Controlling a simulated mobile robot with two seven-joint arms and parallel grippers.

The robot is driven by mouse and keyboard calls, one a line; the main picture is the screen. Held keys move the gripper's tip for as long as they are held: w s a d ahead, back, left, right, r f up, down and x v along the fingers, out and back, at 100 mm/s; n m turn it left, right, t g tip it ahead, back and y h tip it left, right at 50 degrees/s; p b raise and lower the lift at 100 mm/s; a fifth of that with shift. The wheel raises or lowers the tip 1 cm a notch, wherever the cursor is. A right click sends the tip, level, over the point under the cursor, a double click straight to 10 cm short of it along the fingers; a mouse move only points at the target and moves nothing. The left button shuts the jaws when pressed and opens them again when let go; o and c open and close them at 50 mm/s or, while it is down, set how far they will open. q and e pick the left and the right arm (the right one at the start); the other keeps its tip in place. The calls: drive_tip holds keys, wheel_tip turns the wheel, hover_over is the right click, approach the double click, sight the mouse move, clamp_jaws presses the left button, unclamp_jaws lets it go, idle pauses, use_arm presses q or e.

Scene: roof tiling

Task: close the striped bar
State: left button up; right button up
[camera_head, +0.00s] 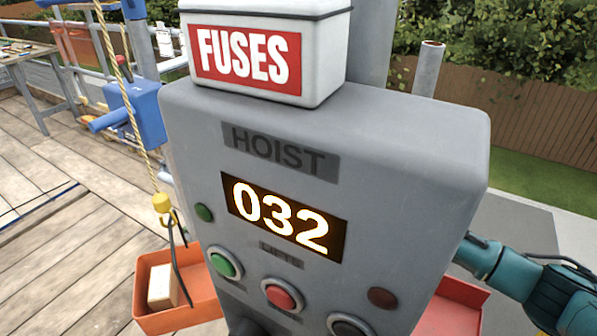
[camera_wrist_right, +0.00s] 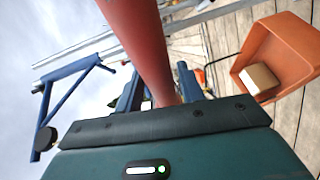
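A plain red bar (camera_wrist_right: 140,40) crosses the right wrist view from the top edge down to my right gripper (camera_wrist_right: 160,88). No stripes show on the part in view. The two dark blue fingers stand apart, one on each side of the bar in the picture. A narrow gap shows between the left-hand finger and the bar, so the gripper looks open. The bar's far end is hidden behind the gripper's dark body. In the head view my teal right arm comes in at the right, with its gripper out of sight. My left gripper is not in view.
A grey hoist box (camera_head: 400,140) reading 032 fills the middle of the head view, with a FUSES box (camera_head: 262,55) on top. An orange tray (camera_head: 205,295) holding a pale block (camera_head: 162,286) hangs at its left. Wooden planks (camera_head: 70,240) lie left.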

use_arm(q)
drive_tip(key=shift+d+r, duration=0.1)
use_arm(e)
drive_tip(key=shift+o, duration=1)
use_arm(q)
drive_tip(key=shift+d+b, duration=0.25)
drive_tip(key=shift+b, duration=0.3)
use_arm(e)
drive_tip(key=v, duration=1.3)
drive_tip(key=shift+d, duration=0.1)
